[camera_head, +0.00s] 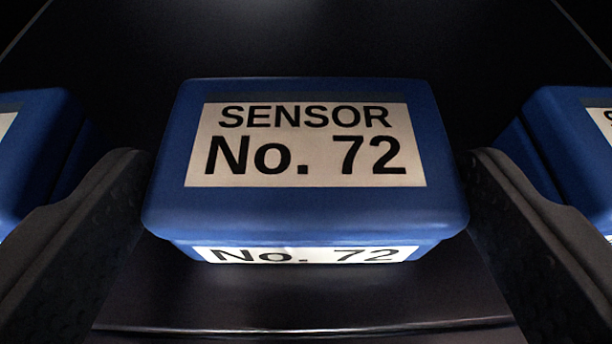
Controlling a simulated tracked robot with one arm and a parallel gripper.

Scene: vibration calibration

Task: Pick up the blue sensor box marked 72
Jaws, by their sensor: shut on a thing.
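The blue sensor box marked 72 (305,215) sits in the middle of the head camera view. Its top label reads "SENSOR No. 72", and a second label on its near face reads "No. 72". My gripper (308,205) has one dark finger on the left side of the box and one on the right. The fingers are shut on the box. I cannot tell whether the box is lifted or rests on the dark surface.
Another blue box (40,150) stands to the left, beyond my left finger. A further blue box (570,150) with a partly cut-off label stands to the right. The dark surface (310,40) behind the box looks clear.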

